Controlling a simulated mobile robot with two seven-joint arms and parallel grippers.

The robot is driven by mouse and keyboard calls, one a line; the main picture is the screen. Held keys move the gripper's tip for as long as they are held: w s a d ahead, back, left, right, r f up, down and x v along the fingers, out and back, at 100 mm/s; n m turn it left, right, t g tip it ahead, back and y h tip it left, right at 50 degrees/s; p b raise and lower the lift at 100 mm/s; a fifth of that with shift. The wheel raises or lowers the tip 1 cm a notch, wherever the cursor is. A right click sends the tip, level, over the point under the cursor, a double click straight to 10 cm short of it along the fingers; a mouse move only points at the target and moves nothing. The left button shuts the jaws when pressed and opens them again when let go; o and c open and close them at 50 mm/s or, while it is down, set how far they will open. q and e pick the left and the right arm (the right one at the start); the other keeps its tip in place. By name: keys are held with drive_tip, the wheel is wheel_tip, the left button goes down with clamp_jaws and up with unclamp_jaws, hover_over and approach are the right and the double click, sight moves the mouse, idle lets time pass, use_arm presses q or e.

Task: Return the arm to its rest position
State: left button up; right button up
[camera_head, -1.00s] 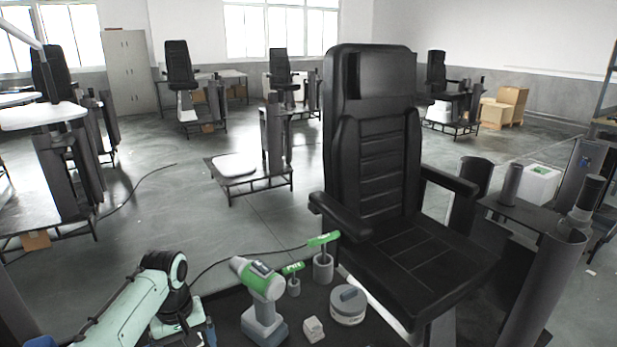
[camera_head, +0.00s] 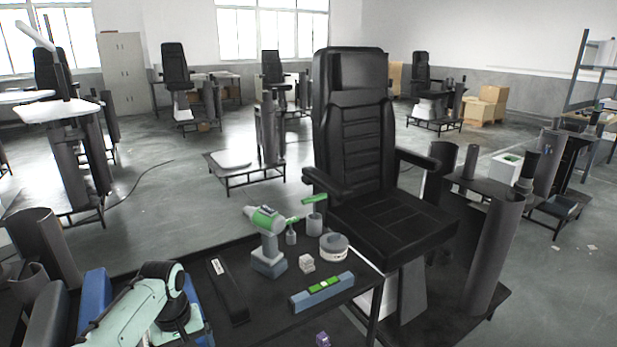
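My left arm (camera_head: 140,305), pale green with black joints, comes in from the lower left over the near edge of the dark table. Its gripper is not clearly visible; the wrist end points down near the bottom edge and the fingertips are hidden or out of frame. My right arm and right gripper do not show.
The dark table (camera_head: 233,252) holds a green and grey drill (camera_head: 267,240), a round grey container (camera_head: 334,246), a small pale block (camera_head: 306,263) and a blue-grey bar with green pieces (camera_head: 322,291). A black seat (camera_head: 390,225) stands right behind it. Open floor (camera_head: 160,220) lies beyond.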

use_arm(q)
drive_tip(key=d+f+m+g+h+p, duration=0.1)
drive_tip(key=d+f, duration=0.1)
drive_tip(key=f, duration=0.7)
drive_tip(key=d+f+m+p, duration=0.1)
drive_tip(key=d+f, duration=0.1)
drive_tip(key=f, duration=0.7)
drive_tip(key=s+d+f+h, duration=0.1)
drive_tip(key=s+d+f, duration=0.2)
drive_tip(key=s+f, duration=0.55)
drive_tip(key=s+d+f+p, duration=0.1)
drive_tip(key=s+d+f, duration=0.1)
drive_tip(key=s, duration=0.5)
drive_tip(key=s+d+f+h+p, duration=0.1)
drive_tip(key=s+d+f, duration=0.1)
drive_tip(key=s+f, duration=0.2)
drive_tip(key=s+d+f+p, duration=0.1)
drive_tip(key=s+d+f, duration=0.1)
drive_tip(key=s, duration=0.8)
drive_tip(key=shift+s+f, duration=0.2)
drive_tip(key=shift+f, duration=0.55)
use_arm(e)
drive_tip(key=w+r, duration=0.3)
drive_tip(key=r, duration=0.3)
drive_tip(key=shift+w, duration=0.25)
